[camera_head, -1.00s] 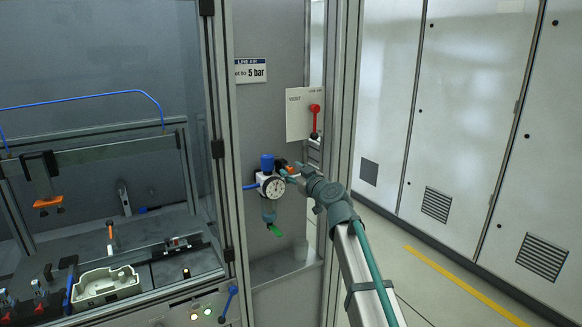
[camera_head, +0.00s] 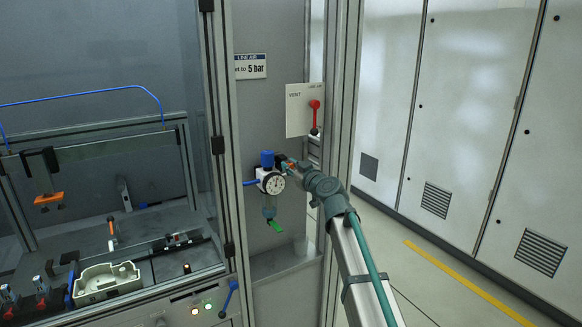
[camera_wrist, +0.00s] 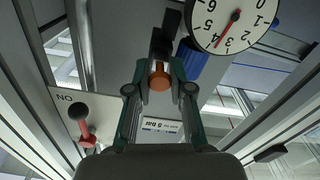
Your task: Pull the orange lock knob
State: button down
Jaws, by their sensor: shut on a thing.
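The orange lock knob (camera_wrist: 160,78) is between my gripper's two fingertips (camera_wrist: 159,74) in the wrist view, with a finger on each side of it. It sits at the end of a dark fitting next to the white round gauge (camera_wrist: 232,22). In the head view my gripper (camera_head: 285,163) reaches the right side of the air regulator, which has a blue top knob (camera_head: 267,158) and a gauge (camera_head: 274,185). The lock knob is mostly hidden there by my gripper.
A vent plate with a red lever (camera_head: 314,115) is above and right of the regulator. A clear bowl with a green drain tap (camera_head: 275,226) hangs below it. Grey cabinets (camera_head: 455,130) stand farther right.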

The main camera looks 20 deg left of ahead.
jog(key=shift+s+d+f+b, duration=0.25)
jog(key=shift+s+d+b, duration=0.25)
jog(key=shift+b, duration=0.6)
jog(key=shift+s+d+r+b, duration=0.1)
jog(key=shift+s+d+b, duration=0.2)
jog(key=shift+d+b, duration=0.25)
jog(key=shift+a+r, duration=0.1)
jog(key=c, duration=1)
grip_release()
jog(key=shift+s+r, duration=0.1)
